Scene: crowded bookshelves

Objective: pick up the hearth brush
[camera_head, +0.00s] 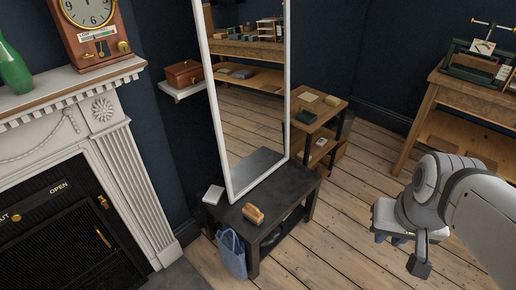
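A small tan wooden object (254,214), which looks like the hearth brush, lies on the dark low bench (285,205) in front of the tall mirror. Its bristles cannot be made out. My gripper (400,243) is at the lower right, over the wood floor and well to the right of the bench, apart from the brush. I see nothing held in it, but its fingers are partly hidden and their opening is unclear.
A tall white-framed mirror (228,120) stands on the bench, beside a small white block (213,195). A blue bag (231,254) hangs at the bench's front. The fireplace (112,165) is at left, a small side table (318,112) behind. Floor between bench and gripper is clear.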

